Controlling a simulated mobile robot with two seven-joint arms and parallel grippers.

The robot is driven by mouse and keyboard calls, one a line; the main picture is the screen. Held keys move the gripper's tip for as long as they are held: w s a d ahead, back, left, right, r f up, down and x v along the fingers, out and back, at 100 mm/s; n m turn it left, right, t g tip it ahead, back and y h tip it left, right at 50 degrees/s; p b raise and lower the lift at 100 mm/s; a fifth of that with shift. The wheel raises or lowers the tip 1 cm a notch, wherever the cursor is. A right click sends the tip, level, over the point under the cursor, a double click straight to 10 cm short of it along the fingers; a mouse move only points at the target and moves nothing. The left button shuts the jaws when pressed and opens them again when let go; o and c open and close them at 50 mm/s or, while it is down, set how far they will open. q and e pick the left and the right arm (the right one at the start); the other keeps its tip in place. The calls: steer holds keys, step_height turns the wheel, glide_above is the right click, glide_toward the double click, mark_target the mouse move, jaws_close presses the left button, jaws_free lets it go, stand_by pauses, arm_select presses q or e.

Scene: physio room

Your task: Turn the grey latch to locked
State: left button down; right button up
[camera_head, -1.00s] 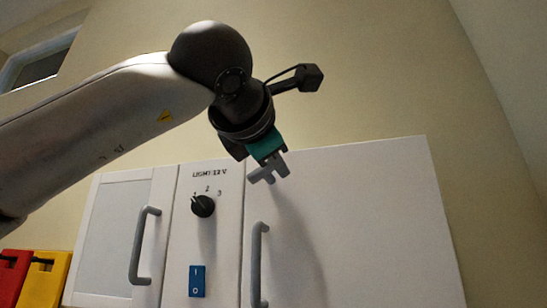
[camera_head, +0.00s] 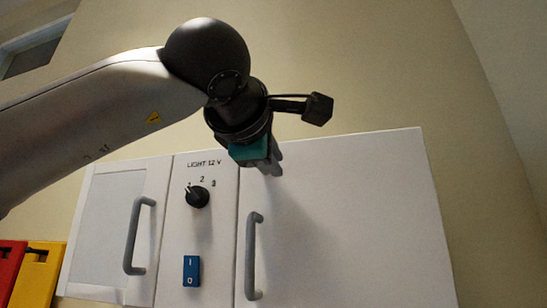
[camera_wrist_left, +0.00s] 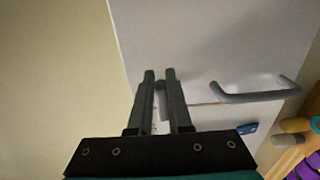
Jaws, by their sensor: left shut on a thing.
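The grey latch (camera_head: 278,152) is at the upper left corner of the white right-hand cabinet door (camera_head: 345,220). In the head view only a small grey part shows beside my gripper, so its angle cannot be read. My left gripper (camera_head: 270,162) is at the latch, its teal and black body covering most of it. In the left wrist view my left gripper's two dark fingers (camera_wrist_left: 160,74) are close together, with a piece of the grey latch (camera_wrist_left: 161,88) between them. The gripper is shut on the latch. My right gripper is in neither view.
A grey bar handle (camera_head: 253,255) stands out from the door below the latch. To the left are a black dial (camera_head: 198,197), a blue switch (camera_head: 191,271) and another door handle (camera_head: 137,236). Red (camera_head: 10,268) and yellow (camera_head: 40,270) items are at lower left.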

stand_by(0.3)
arm_select(q)
steer(key=c, duration=0.8)
jaws_free()
steer(key=shift+c, duration=0.2)
steer(key=shift+s, duration=0.1)
steer(key=b+v, duration=0.4)
steer(key=v, duration=1.1)
